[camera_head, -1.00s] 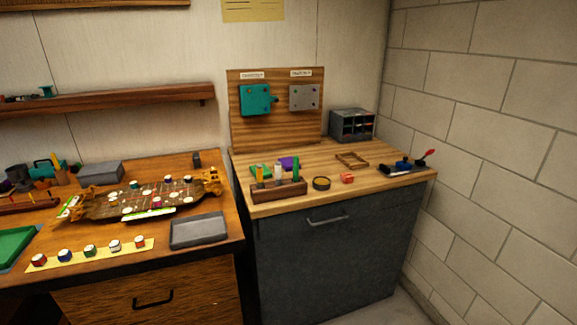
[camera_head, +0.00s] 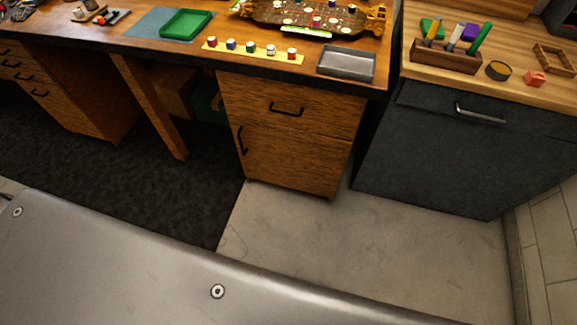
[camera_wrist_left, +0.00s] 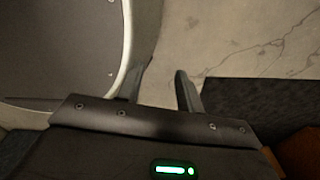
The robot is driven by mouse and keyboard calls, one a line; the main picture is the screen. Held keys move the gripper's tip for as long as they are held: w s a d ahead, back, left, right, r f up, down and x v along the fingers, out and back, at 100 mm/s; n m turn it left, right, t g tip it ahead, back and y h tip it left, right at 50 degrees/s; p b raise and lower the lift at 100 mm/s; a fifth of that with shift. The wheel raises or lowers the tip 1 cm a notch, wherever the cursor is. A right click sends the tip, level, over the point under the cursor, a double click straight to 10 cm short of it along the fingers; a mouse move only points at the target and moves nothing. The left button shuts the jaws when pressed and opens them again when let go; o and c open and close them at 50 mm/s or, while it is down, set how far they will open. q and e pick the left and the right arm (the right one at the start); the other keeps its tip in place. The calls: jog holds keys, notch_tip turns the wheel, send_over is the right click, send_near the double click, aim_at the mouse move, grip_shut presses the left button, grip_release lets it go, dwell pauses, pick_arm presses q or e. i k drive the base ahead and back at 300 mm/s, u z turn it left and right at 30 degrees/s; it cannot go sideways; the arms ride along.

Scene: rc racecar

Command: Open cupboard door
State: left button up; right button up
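The wooden cupboard (camera_head: 297,168) stands under the right part of the desk in the head view. Its door has a dark vertical handle (camera_head: 242,141) near its left edge and looks closed. Above it is a drawer with a dark horizontal handle (camera_head: 286,110). My left gripper (camera_wrist_left: 165,70) shows only in its wrist view, with its two fingers apart and nothing between them, over pale floor. The cupboard door cannot be made out in that view. My right gripper is in neither current view.
A grey cabinet (camera_head: 462,150) with a metal handle stands right of the desk. A dark mat (camera_head: 130,190) covers the floor at left; the pale floor (camera_head: 345,245) before the cupboard is clear. The desk (camera_head: 325,85) holds a green tray (camera_head: 186,23) and grey tray (camera_head: 346,64).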

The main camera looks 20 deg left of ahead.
aim_at(309, 161)
jog(key=u, duration=0.4)
jog(key=k, duration=0.45)
jog(key=u, duration=1.6)
jog(key=i, duration=0.75)
jog(key=z, duration=0.15)
